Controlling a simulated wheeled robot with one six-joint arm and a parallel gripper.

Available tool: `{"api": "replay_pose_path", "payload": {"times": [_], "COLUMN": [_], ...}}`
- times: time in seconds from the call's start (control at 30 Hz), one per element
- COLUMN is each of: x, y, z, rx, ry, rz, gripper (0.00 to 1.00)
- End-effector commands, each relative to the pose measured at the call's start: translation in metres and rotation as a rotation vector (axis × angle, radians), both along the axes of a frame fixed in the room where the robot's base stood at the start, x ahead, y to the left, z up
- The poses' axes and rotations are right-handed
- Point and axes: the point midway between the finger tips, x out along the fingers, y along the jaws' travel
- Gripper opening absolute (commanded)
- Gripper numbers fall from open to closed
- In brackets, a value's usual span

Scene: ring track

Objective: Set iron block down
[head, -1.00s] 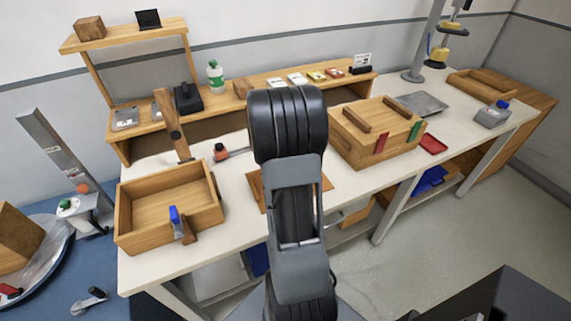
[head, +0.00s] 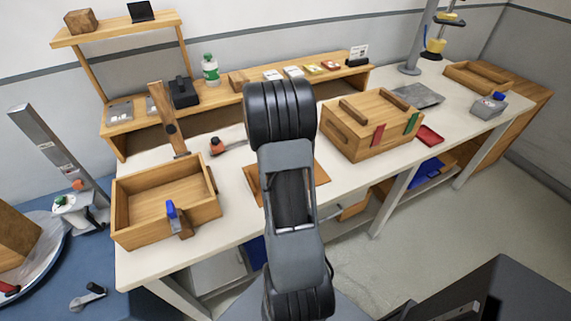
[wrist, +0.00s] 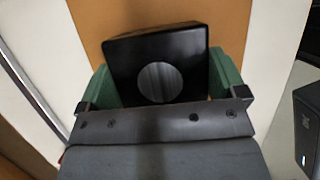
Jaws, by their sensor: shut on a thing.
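The iron block (wrist: 130,60) is black with a round grey disc on the face toward the camera. In the wrist view it sits between the green fingers of my gripper (wrist: 162,82), which is shut on it. Behind the block is a flat orange-brown wooden board (wrist: 90,15), which also shows on the bench in the head view (head: 254,184). I cannot tell whether the block touches the board. In the head view my own arm hides the gripper and the block.
An open wooden tray (head: 128,228) with a blue-handled tool (head: 172,210) at its front stands left of the board. A wooden box (head: 352,143) stands to the right. A shelf (head: 215,98) runs along the back. Pale bench top (head: 230,222) is bare between tray and board.

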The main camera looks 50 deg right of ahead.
Motion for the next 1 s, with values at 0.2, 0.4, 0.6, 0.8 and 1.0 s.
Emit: {"api": "replay_pose_path", "payload": {"times": [0.2, 0.4, 0.6, 0.8, 1.0], "x": [0.0, 0.0, 0.004, 0.009, 0.014], "y": [0.0, 0.0, 0.007, 0.021, 0.033], "z": [-0.002, 0.0, 0.022, 0.058, 0.089], "rx": [0.0, 0.0, -0.002, -0.002, -0.001], "ry": [0.0, 0.0, -0.003, -0.003, -0.003], "rz": [0.0, 0.0, 0.001, 0.002, 0.002], "gripper": [1.0, 1.0, 1.0, 1.0, 1.0]}}
